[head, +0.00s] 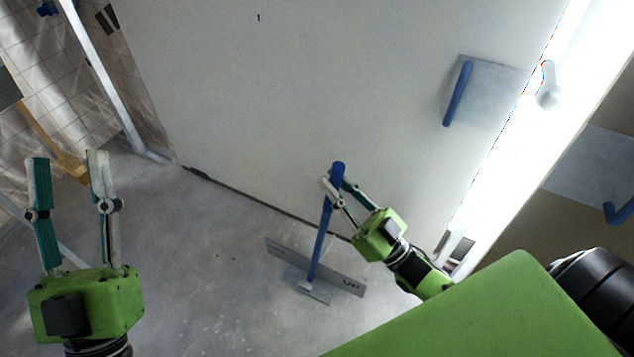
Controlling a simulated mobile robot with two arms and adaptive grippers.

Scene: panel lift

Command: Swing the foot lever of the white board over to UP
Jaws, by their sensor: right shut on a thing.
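The white board (280,80) stands upright at the back and fills the middle of the head view. The foot lever (319,240) is a blue bar rising from a grey base plate (345,283) on the floor in front of the board. The plate's right end bears the letters UP. The lever leans slightly right toward its top. My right gripper (332,180) is shut on the lever near its top end. My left gripper (68,158) is at the far left, open and empty, well away from the lever.
A grey plate with a blue handle (458,94) is on the board's right part. A bright white upright (520,130) with a white knob (548,97) stands right of it. Another blue handle (619,212) is at the far right. Bare concrete floor (210,280) lies between my grippers.

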